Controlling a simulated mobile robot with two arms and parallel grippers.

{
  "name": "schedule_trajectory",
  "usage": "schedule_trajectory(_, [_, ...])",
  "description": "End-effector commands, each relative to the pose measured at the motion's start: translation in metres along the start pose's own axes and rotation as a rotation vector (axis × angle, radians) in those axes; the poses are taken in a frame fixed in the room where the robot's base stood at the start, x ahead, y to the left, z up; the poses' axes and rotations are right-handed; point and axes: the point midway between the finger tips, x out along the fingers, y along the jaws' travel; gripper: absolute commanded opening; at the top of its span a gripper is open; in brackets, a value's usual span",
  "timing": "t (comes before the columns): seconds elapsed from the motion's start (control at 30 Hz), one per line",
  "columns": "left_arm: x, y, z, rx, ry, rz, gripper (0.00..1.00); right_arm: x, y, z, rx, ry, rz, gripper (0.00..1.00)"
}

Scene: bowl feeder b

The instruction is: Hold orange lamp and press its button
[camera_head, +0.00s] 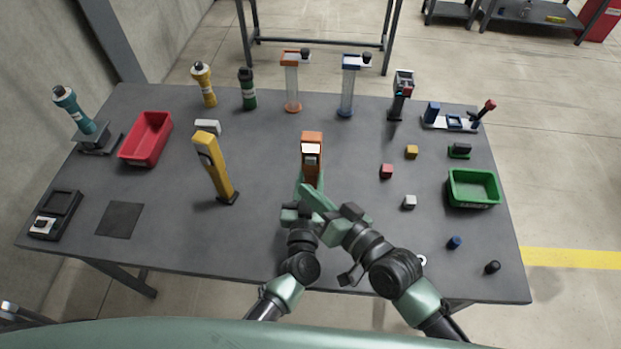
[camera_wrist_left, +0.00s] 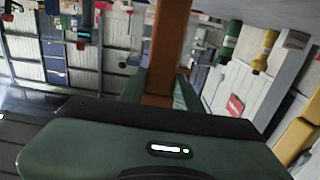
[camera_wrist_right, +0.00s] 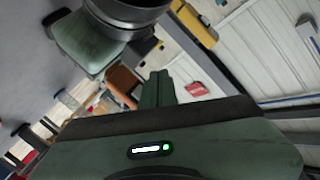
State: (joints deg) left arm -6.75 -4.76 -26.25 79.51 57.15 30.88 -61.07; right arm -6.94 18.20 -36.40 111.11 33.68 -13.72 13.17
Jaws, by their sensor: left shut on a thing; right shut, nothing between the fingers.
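The orange lamp (camera_head: 312,139) stands upright near the middle of the table, with a bright white panel on its front. My left gripper (camera_head: 307,184) is shut on its lower part. In the left wrist view the lamp (camera_wrist_left: 168,50) shows as an orange-brown post between the fingers (camera_wrist_left: 162,92). My right gripper (camera_head: 306,190) is shut and empty, close in front of the lamp's lower part. In the right wrist view its closed fingers (camera_wrist_right: 157,88) are beside the orange lamp (camera_wrist_right: 122,82). I cannot tell whether they touch it. The lamp's button is not clearly visible, and its base is hidden.
A yellow lamp-like device (camera_head: 213,165) stands to the left, near a red bin (camera_head: 147,140). Small red (camera_head: 386,171) and white (camera_head: 409,202) blocks and a green bin (camera_head: 473,188) are to the right. Several tall devices line the back.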

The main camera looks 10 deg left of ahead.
Motion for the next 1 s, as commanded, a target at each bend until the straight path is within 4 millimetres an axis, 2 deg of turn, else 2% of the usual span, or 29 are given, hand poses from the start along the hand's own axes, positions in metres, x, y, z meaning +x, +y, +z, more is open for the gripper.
schedule_trajectory(0.2, [-0.001,-0.001,0.003,0.001,-0.005,0.0,0.0,-0.01,-0.007,0.008,0.0,0.0,0.0,0.0])
schedule_trajectory(0.43, [-0.001,-0.001,0.003,0.001,-0.005,0.0,0.0,-0.011,-0.008,0.008,-0.001,0.0,0.0,0.0])
schedule_trajectory(0.47, [-0.001,-0.001,0.003,0.001,-0.005,0.0,0.38,-0.011,-0.008,0.008,-0.001,0.0,0.0,0.0])
schedule_trajectory(0.53, [-0.001,0.0,0.002,0.001,-0.005,0.0,0.57,-0.011,-0.008,0.008,-0.001,0.0,0.0,0.0])
schedule_trajectory(0.87, [-0.001,0.0,0.001,0.0,-0.002,0.0,0.58,-0.011,-0.008,0.008,0.0,0.0,0.0,0.0])
schedule_trajectory(1.0, [-0.013,0.0,0.002,-0.001,-0.003,0.0,0.58,-0.011,-0.008,0.008,0.0,0.0,0.0,0.0])
